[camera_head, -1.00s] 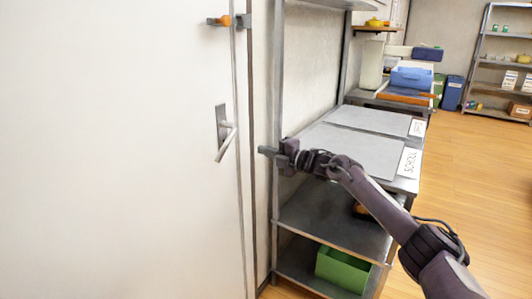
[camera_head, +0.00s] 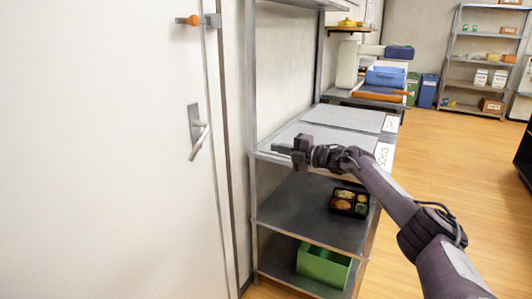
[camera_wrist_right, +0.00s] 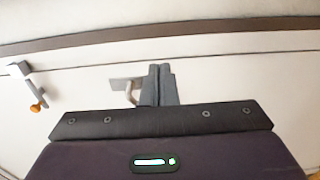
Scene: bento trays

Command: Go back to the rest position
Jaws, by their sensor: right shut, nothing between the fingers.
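My right arm reaches in from the lower right of the head view. My right gripper (camera_head: 283,149) is shut and empty, in front of the shelf unit and pointing left toward the white door (camera_head: 110,150). In the right wrist view its two fingers (camera_wrist_right: 161,70) are together with nothing between them, and the door handle (camera_wrist_right: 131,90) shows behind them. My left gripper is not in view.
A metal shelf unit (camera_head: 300,208) holds a black bento tray (camera_head: 349,203) and, lower down, a green bin (camera_head: 323,264). The door handle (camera_head: 199,135) juts out at left. Wooden floor (camera_head: 450,165) lies open at right.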

